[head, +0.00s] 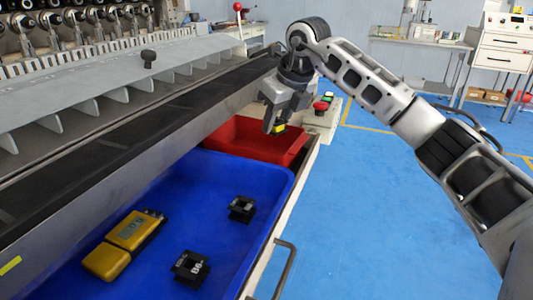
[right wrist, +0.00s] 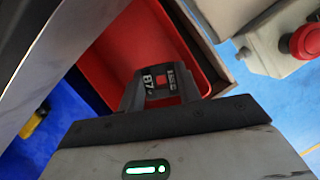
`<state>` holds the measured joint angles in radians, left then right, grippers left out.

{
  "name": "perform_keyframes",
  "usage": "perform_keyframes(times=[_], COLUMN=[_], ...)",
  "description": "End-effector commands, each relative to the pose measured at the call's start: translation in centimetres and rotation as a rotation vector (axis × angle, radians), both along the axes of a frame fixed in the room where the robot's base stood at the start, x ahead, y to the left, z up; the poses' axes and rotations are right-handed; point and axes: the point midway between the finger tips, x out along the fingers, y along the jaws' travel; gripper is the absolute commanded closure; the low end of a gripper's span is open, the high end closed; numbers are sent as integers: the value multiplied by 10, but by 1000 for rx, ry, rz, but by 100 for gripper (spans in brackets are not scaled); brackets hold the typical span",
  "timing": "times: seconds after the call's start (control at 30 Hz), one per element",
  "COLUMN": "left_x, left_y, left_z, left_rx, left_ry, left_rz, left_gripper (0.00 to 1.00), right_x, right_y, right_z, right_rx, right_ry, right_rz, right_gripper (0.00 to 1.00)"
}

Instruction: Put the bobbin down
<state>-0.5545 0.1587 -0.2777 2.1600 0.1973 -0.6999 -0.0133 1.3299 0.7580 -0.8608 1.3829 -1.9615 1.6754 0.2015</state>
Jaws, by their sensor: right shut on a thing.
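My right gripper (head: 274,124) is above the red tray (head: 241,139). It is shut on a black bobbin (right wrist: 161,84) marked B7 or 87, which shows between the fingers in the right wrist view. There the red tray (right wrist: 103,62) lies behind and below the bobbin. In the head view the held bobbin is mostly hidden by the gripper. Two more black bobbins, one near the middle (head: 242,209) and one at the front (head: 190,268), lie in the blue tray. My left gripper is out of view.
The blue tray (head: 187,166) sits in front of the red tray and also holds a yellow handheld meter (head: 126,245). The machine's long dark rail (head: 120,125) runs along the left. A red stop button (head: 321,106) stands just right of the gripper. Blue floor is open at right.

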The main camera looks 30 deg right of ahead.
Motion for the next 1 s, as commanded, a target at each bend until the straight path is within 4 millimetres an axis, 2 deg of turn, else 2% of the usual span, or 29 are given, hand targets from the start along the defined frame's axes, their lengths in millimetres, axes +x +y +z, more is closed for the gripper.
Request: perform_keyframes(times=[0.03, 0.1, 0.27, 0.4, 0.57, 0.7, 0.93, 0.97, 1.0], left_x=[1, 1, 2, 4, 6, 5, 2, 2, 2], left_y=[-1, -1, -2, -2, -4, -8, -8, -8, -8], left_z=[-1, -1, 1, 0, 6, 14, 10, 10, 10], left_rx=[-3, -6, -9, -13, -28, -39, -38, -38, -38], left_ry=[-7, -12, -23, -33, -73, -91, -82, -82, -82], left_rz=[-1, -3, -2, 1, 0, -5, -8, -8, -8], left_gripper=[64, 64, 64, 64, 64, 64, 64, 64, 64], right_x=[-1, -2, -3, -5, -5, -5, -5, -5, -5], right_y=[7, 13, 20, 29, 26, 26, 26, 26, 26], right_z=[-10, -16, -23, -36, -61, -62, -64, -64, -64], right_rx=[-1, 1, 0, 1, 0, 0, -1, -1, -1], right_ry=[0, -2, -3, 0, -1, -3, -2, -2, -2], right_rz=[4, 2, 1, 4, 1, 1, 1, 1, 1], right_gripper=[92, 92, 92, 92, 92, 92, 92, 61, 50])
